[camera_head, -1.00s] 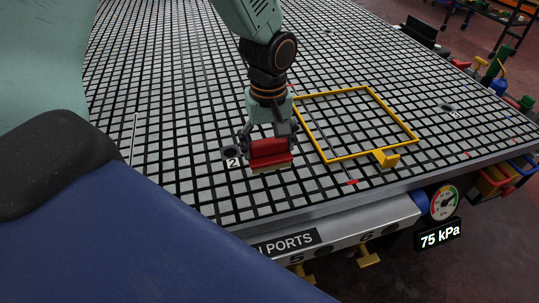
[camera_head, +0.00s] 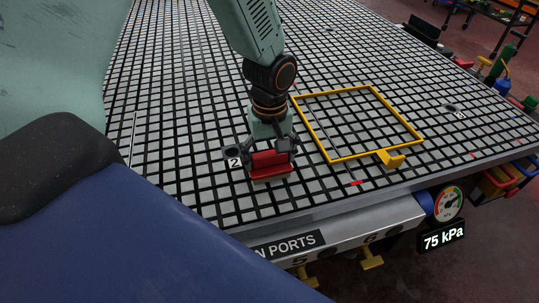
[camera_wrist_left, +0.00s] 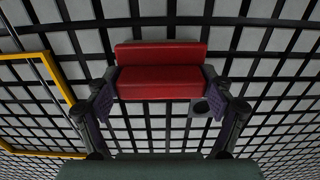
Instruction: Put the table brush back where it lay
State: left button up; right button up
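I cannot tell for sure whether the bristles touch the table. My left gripper (camera_head: 269,153) comes down over the brush, with one finger at each end of it. In the left wrist view, the brush (camera_wrist_left: 161,72) sits between the finger pads (camera_wrist_left: 161,95), which appear to meet its ends. My right gripper is in neither view.
A yellow frame (camera_head: 329,138) with a yellow tab (camera_head: 392,160) lies on the table to the right of the brush. A gauge (camera_head: 449,204) and a display reading 75 kPa (camera_head: 444,237) are at the front edge. The grid left of the brush is clear.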

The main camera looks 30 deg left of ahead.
aim_at(271, 153)
pick_arm(q)
jog(key=o, duration=0.3)
jog(key=shift+s+d+r, duration=0.2)
jog(key=shift+s+d, duration=0.05)
jog(key=shift+w+a+f, duration=0.1)
jog(key=shift+w+a, duration=0.05)
jog(key=shift+a, duration=0.05)
notch_tip(271, 153, up, 13)
jog(key=p, duration=0.2)
notch_tip(271, 153, down, 13)
jog(key=shift+d+f+b, duration=0.1)
jog(key=shift+b, duration=0.95)
jog(key=shift+r, duration=0.35)
